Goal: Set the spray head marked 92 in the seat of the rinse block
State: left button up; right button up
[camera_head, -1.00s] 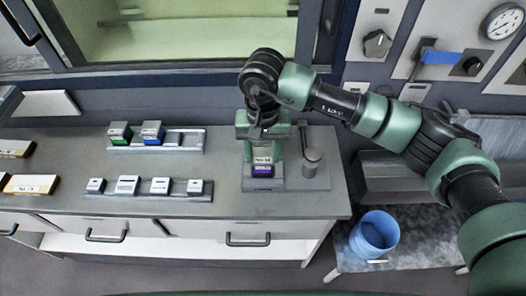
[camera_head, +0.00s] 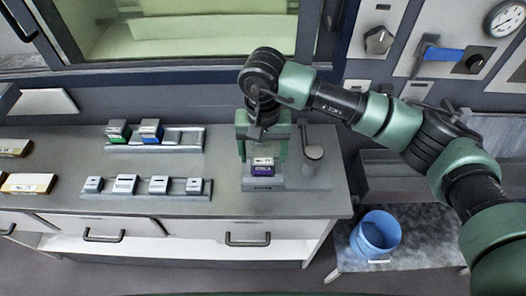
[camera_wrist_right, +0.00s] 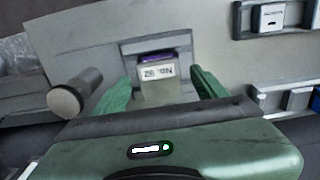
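The spray head (camera_head: 262,168), purple with a white label, sits on the grey rinse block (camera_head: 290,184) at the counter's right end. In the right wrist view the spray head (camera_wrist_right: 158,72) shows the label "No 92". It looks level and in the block's seat, though the seat itself is mostly hidden under it. My right gripper (camera_head: 262,154) is open above and behind the spray head. In the right wrist view its fingers (camera_wrist_right: 160,80) stand on either side of the head, with a gap on both sides. My left gripper is not in view.
A grey post with a round cap (camera_head: 312,153) stands on the block, right of the gripper. A rack (camera_head: 180,138) with green and blue heads and a rail (camera_head: 140,192) with several grey pieces are to the left. A blue bucket (camera_head: 375,235) stands lower right.

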jog(key=shift+r, duration=0.45)
notch_tip(320, 180, up, 7)
jog(key=shift+f+b, duration=0.1)
jog(key=shift+b, duration=1.15)
